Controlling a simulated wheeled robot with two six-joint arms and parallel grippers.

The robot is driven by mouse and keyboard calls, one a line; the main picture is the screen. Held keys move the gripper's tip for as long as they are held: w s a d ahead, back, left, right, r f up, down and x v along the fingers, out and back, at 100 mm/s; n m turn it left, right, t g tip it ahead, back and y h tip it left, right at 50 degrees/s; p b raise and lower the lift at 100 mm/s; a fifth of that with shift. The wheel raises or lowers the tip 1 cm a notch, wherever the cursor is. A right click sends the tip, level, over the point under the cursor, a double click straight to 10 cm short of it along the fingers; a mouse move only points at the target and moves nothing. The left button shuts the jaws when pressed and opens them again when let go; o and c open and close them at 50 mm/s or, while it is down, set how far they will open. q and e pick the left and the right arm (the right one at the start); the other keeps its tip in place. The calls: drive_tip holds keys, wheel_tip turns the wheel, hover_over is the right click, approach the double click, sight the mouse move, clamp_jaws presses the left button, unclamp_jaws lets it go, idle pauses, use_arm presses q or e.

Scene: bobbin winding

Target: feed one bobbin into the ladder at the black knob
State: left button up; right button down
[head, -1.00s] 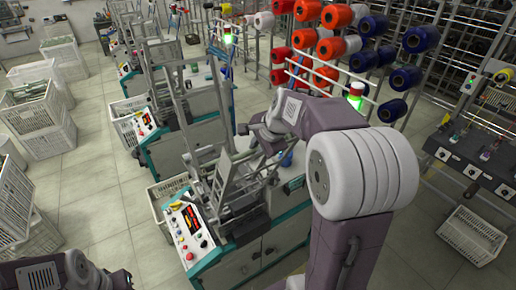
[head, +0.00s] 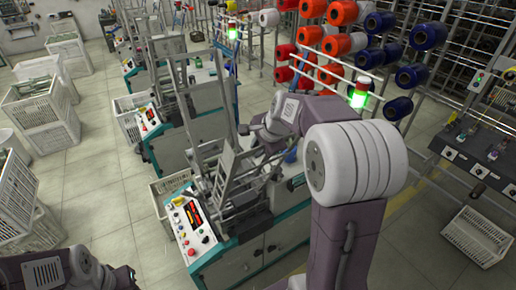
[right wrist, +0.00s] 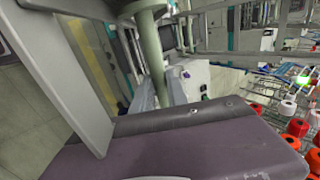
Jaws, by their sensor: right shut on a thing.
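The nearest winding machine has a tall grey metal ladder frame (head: 228,168) standing over its bench. My right gripper (head: 243,129) is beside the upper part of this frame, small and partly hidden by its own wrist. In the right wrist view a pale grey-green bobbin (right wrist: 151,45) with a wider end stands near the top centre, by a grey plate (right wrist: 60,75). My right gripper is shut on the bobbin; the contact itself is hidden. I cannot clearly make out the black knob at the ladder. My left gripper (head: 124,276) is at the lower left edge, its jaws unclear.
The machine's control panel (head: 188,222) faces the front left. A rack of red, orange and blue yarn cones (head: 340,44) stands behind. White crates (head: 43,115) stack at the left and another crate (head: 476,236) lies at the right. Grey floor (head: 100,190) is open between crates and machine.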

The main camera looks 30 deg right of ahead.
drive_tip(key=b+x, duration=0.1)
drive_tip(key=x, duration=0.1)
drive_tip(key=b+x, duration=0.1)
drive_tip(key=x, duration=0.1)
drive_tip(key=shift+f, duration=0.5)
drive_tip(key=shift+s, duration=0.1)
idle(0.3)
drive_tip(key=c, duration=1.2)
unclamp_jaws()
drive_tip(key=shift+c, duration=0.2)
drive_tip(key=o, duration=0.3)
